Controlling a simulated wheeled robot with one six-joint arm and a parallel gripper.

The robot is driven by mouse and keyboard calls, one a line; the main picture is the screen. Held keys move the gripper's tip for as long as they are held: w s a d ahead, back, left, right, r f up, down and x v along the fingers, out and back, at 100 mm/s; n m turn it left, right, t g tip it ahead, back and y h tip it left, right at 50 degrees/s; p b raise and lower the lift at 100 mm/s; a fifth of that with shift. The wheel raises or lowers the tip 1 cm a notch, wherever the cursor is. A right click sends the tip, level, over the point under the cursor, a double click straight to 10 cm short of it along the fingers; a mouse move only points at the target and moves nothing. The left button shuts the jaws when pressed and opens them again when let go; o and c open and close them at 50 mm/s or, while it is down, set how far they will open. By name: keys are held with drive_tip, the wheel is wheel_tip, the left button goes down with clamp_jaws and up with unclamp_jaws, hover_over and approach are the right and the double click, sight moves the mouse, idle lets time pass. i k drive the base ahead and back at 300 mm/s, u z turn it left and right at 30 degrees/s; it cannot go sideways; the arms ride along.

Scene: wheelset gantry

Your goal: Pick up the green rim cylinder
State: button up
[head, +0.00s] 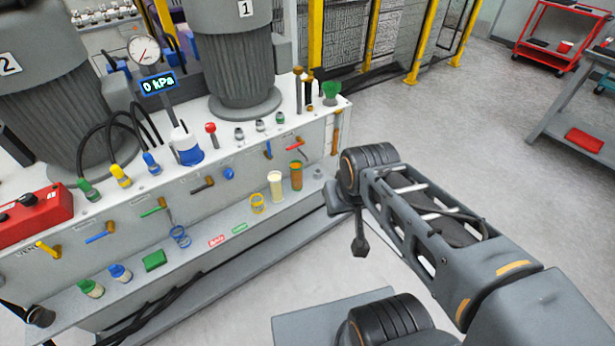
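Several small cylinders stand on the lower ledge of the machine's front. A clear jar with a green top rim (90,288) stands at the ledge's left end, beside a similar jar with a blue top (120,273). Farther right, a green cylinder with orange-brown on it (296,176) stands upright beside a cream cylinder (275,185). Which of these the task names is not certain from this view. My gripper (359,246) hangs below my wrist, right of the ledge and apart from all of them. Its fingers are too small and dark to read.
A green block (154,260), a blue coil (180,237) and a yellow ring-shaped part (257,203) also stand on the ledge. Levers stick out of the panel above it. A red box (35,216) sits at far left. The floor (450,140) to the right is open.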

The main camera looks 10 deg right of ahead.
sight(296, 167)
drive_tip(key=z, duration=0.15)
drive_tip(key=k, duration=0.4)
drive_tip(key=u, duration=0.95)
drive_tip(key=i, duration=1.25)
drive_tip(key=z, duration=0.4)
